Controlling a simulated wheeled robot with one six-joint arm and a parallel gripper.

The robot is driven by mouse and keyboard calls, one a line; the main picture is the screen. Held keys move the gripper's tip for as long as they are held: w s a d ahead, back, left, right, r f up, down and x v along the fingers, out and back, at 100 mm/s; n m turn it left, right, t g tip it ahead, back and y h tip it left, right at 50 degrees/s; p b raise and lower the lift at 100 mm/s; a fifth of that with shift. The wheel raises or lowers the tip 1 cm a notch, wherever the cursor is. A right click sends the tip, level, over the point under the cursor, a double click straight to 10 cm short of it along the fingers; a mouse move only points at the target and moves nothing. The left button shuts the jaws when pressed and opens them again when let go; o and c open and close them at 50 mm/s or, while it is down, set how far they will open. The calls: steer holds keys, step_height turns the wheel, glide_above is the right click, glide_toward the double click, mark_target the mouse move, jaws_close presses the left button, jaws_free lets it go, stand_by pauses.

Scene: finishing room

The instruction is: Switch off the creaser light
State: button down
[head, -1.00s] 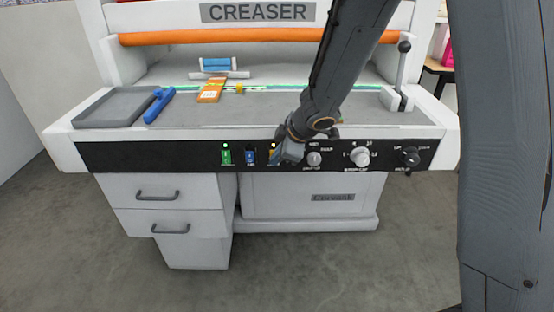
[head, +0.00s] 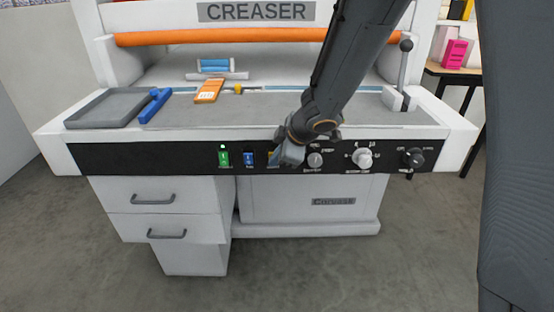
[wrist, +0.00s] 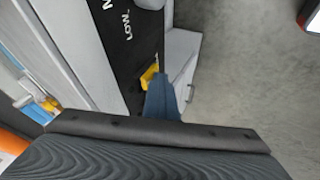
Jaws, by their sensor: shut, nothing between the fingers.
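The creaser's black control panel (head: 120,158) runs along its front. It carries a green switch (head: 223,158) with a lit dot above it, a blue switch (head: 249,159) and a yellow switch (head: 270,158). My gripper (head: 280,161) is shut and empty, its tip at the yellow switch and partly covering it. In the wrist view the yellow switch (wrist: 149,77) shows at the fingertips (wrist: 161,92); they look to be touching or very close. No lit dot shows above the yellow switch. The strip across the bed (head: 285,88) looks dull blue, not glowing.
Dials, including a white knob (head: 363,158) and a black knob (head: 414,158), sit right of my gripper. A lever (head: 404,70) stands at the bed's right. The floor in front is clear.

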steer(key=shift+w+r+p, duration=0.15)
steer(key=shift+r+p, duration=0.85)
steer(key=shift+f, duration=0.1)
steer(key=s+a+f+p+v, duration=0.1)
steer(key=p+v, duration=0.5)
steer(key=v, duration=0.6)
steer(key=shift+s+r, duration=0.2)
steer(key=shift+s, duration=0.65)
steer(key=shift+d, duration=0.15)
